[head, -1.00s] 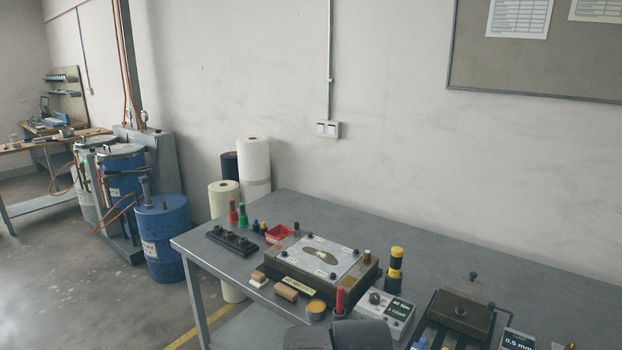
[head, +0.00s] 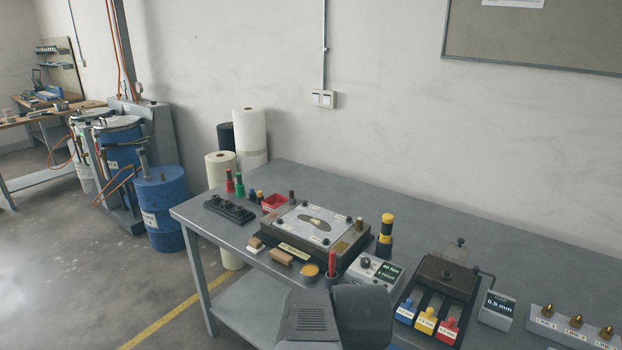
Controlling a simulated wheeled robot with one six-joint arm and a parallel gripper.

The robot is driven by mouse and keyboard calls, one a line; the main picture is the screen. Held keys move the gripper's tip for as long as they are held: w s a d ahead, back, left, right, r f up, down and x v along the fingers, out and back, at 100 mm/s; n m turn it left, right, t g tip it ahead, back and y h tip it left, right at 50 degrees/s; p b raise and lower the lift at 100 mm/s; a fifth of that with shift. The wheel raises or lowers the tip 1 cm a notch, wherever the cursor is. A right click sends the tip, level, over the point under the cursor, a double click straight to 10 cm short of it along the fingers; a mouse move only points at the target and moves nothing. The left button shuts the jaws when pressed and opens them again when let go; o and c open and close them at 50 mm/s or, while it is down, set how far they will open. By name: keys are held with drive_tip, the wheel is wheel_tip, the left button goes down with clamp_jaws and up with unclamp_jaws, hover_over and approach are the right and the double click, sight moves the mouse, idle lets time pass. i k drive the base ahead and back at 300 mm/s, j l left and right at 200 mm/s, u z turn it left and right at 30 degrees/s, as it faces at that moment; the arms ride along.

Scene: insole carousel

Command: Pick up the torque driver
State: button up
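No part is labelled as the torque driver. A red-handled tool (head: 332,263) stands upright at the front right corner of the fixture, beside a grey box (head: 372,271) with a knob and a display that seems to read 40 Ncm. A yellow-and-black upright tool (head: 386,228) stands behind that box. Either could be the driver; I cannot tell which. Both stand on the grey bench (head: 450,232). Dark parts of my own arm show at the bottom centre, in front of the bench. My gripper's fingertips are not visible.
A fixture with a light plate (head: 297,222) stands left of the box. A block with blue, yellow and red tabs (head: 424,320) and a 0.5 mm display (head: 497,309) stand to the right. A black rack (head: 229,210) and red bin (head: 272,203) stand left.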

sight(387, 220)
drive_tip(key=i+j+z, duration=0.15)
drive_tip(key=i, duration=0.4)
drive_tip(key=i+j+z, duration=0.2)
drive_tip(key=i, duration=0.3)
drive_tip(key=j, duration=0.1)
